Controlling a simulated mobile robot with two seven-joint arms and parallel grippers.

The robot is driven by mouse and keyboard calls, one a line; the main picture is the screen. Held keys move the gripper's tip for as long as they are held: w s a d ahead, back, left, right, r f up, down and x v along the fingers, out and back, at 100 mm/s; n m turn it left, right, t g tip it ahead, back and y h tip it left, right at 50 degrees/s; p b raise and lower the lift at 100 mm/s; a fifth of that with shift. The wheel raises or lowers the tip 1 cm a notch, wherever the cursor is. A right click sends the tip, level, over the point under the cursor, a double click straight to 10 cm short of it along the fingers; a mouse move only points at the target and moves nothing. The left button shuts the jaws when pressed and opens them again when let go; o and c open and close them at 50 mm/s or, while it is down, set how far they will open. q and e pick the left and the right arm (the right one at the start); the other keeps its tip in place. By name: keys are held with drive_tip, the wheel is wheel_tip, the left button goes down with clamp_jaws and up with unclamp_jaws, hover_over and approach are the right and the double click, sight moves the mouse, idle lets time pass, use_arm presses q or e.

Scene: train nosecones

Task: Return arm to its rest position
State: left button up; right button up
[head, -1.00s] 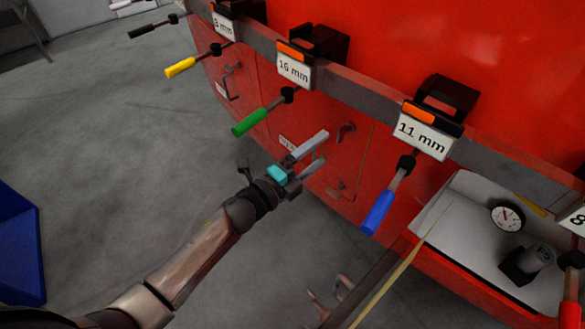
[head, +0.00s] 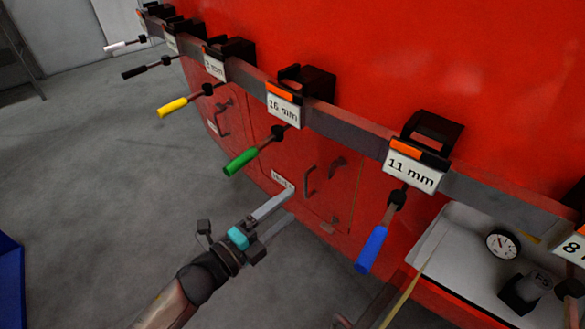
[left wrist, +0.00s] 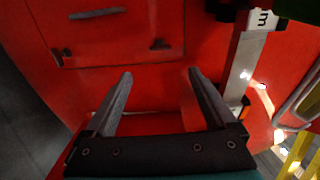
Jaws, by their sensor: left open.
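My left gripper (head: 278,214) is open and empty in the head view, low in front of the red train side (head: 400,50). It is below and right of the green-handled tool (head: 241,161) and left of the blue-handled tool (head: 371,249), apart from both. In the left wrist view its two fingers (left wrist: 160,85) are spread with nothing between them, and a red surface lies beyond. My right gripper shows in neither view.
A rail on the red side carries labelled holders, including the 16 mm holder (head: 284,107) and 11 mm holder (head: 411,169). Yellow (head: 172,107), black and white handles hang farther left. A white tray (head: 455,245) holds a gauge at right. Grey floor (head: 90,170) is open at left.

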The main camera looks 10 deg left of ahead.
use_arm(q)
drive_tip(key=s+a+f+n+g+y+b, duration=0.1)
drive_tip(key=s+a+f+n+g+y, duration=0.2)
drive_tip(key=f, duration=0.7)
drive_tip(key=s+a+f+n+g+y+b, duration=0.1)
drive_tip(key=s+a+f+n+y, duration=0.2)
drive_tip(key=f+n, duration=0.5)
drive_tip(key=s+a+f+n+g+y+b, duration=0.15)
drive_tip(key=s+a+f, duration=0.25)
drive_tip(key=f, duration=0.8)
drive_tip(key=s+f+n+g+y, duration=0.1)
drive_tip(key=s+f+n+g, duration=0.3)
drive_tip(key=s+f, duration=0.4)
drive_tip(key=s+f+n+g+y+b, duration=0.1)
drive_tip(key=s+f+n+g, duration=0.3)
drive_tip(key=s, duration=1.5)
wheel_tip(320, 180, down, 4)
drive_tip(key=shift+s+f+n+b, duration=0.1)
drive_tip(key=shift+s+n+b, duration=0.2)
drive_tip(key=shift+n, duration=0.55)
drive_tip(key=shift+a+g+y, duration=0.1)
drive_tip(key=shift+g+y, duration=0.15)
